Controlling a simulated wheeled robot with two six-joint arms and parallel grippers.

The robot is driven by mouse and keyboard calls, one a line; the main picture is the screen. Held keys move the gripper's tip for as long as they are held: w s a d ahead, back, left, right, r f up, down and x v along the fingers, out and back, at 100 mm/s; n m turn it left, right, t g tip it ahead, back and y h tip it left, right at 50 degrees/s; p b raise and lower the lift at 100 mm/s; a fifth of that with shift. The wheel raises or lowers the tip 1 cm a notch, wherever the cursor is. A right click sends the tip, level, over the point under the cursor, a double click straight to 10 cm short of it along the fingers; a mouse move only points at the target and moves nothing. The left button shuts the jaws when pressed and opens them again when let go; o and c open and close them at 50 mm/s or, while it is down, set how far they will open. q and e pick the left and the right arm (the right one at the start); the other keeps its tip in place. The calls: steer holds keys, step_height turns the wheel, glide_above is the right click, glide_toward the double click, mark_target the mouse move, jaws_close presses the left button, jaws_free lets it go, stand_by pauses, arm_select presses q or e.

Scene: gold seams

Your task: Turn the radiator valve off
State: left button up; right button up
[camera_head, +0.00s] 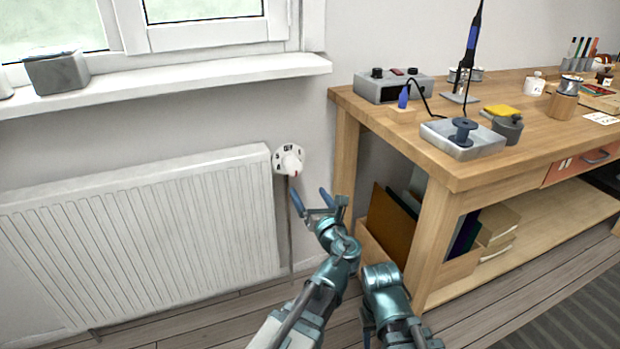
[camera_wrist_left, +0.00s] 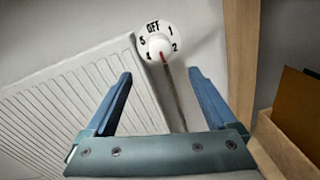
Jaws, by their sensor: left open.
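The radiator valve is a white round dial (camera_head: 288,159) at the upper right corner of the white radiator (camera_head: 140,235). In the left wrist view the dial (camera_wrist_left: 158,42) shows OFF at its top and numbers around it. A red mark on its knob points down, between the 2 and what looks like a 4. My left gripper (camera_head: 310,198) is open and empty, below and slightly right of the dial and apart from it. In the left wrist view the dial lies beyond the gap between the fingertips (camera_wrist_left: 160,74). My right gripper's fingers are not visible.
A wooden workbench (camera_head: 455,165) with tools stands close on the right, its leg near my left gripper. A window sill (camera_head: 190,82) juts out above the radiator. A thin pipe (camera_wrist_left: 175,98) runs down from the valve. The wall around the dial is clear.

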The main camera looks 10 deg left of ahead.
mark_target(296, 171)
arm_select(q)
steer(key=x, duration=1.3)
steer(key=shift+w+a+r, duration=0.1)
steer(key=shift+w+a, duration=0.15)
steer(key=shift+a, duration=0.05)
steer(key=shift+c, duration=0.3)
steer(key=c, duration=1.3)
steer(key=shift+n, duration=0.3)
